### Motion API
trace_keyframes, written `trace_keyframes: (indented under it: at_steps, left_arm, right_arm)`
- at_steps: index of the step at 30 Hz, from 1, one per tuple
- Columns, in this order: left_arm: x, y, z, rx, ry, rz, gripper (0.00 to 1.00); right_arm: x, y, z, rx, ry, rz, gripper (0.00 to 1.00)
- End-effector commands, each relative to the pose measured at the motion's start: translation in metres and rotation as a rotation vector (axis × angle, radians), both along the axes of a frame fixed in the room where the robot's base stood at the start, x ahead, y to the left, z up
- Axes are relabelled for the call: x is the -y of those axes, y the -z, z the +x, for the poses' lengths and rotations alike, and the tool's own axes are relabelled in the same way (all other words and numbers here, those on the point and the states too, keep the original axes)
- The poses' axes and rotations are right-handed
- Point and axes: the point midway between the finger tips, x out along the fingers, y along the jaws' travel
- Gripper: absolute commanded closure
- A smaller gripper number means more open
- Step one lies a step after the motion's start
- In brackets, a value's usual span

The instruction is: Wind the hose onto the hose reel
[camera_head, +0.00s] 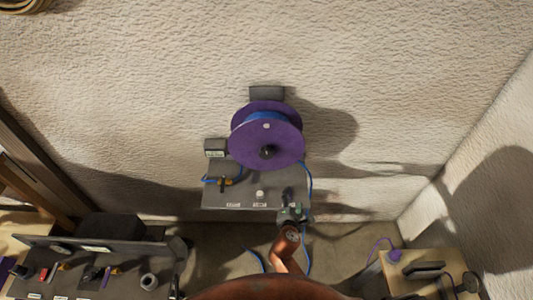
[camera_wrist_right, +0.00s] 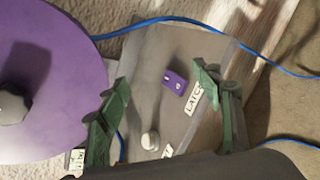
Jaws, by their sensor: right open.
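The hose reel (camera_head: 282,145) has purple discs and a dark knob (camera_head: 267,152) at its centre; it is mounted against the wall above a grey panel. Blue hose (camera_head: 256,117) shows between the discs, and more blue hose hangs down past the panel's right edge (camera_head: 310,180). My right gripper (camera_head: 289,201) is open at the panel's lower right, below the reel. In the right wrist view, its green fingers (camera_wrist_right: 160,74) stand apart over the panel, with a purple block (camera_wrist_right: 177,88) by a partly hidden label seen between them. The blue hose (camera_wrist_right: 170,20) runs beyond the fingertips. My left gripper is not visible.
The grey panel (camera_head: 232,192) also carries a white knob (camera_head: 260,194) and a small orange-brown fitting (camera_head: 228,182). A bench with tools (camera_head: 130,262) stands at lower left. A small wooden table (camera_head: 425,285) stands at lower right. Floor shows between them.

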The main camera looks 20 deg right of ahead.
Motion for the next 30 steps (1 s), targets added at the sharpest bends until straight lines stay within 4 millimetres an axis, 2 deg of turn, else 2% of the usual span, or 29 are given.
trace_keyframes:
  at_steps: [1, 3, 6, 9, 13, 24, 30]
  left_arm:
    - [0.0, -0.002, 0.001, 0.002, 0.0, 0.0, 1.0]
    - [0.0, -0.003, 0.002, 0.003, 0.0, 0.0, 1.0]
    - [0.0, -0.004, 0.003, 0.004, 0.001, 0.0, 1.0]
    - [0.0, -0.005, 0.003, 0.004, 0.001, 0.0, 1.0]
    - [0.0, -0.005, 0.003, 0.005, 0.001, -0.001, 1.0]
    - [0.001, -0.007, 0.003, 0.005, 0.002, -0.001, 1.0]
    - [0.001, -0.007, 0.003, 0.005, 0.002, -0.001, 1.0]
  right_arm:
    - [-0.019, -0.035, 0.02, 0.026, -0.072, -0.139, 0.4]
    - [-0.044, -0.079, 0.041, 0.055, -0.157, -0.345, 0.4]
    - [-0.075, -0.127, 0.057, 0.084, -0.232, -0.586, 0.4]
    - [-0.094, -0.154, 0.065, 0.098, -0.265, -0.735, 0.4]
    - [-0.102, -0.168, 0.073, 0.107, -0.279, -0.81, 0.4]
    - [-0.084, -0.168, 0.125, 0.106, -0.279, -0.81, 0.4]
    - [-0.079, -0.167, 0.139, 0.105, -0.279, -0.809, 0.4]
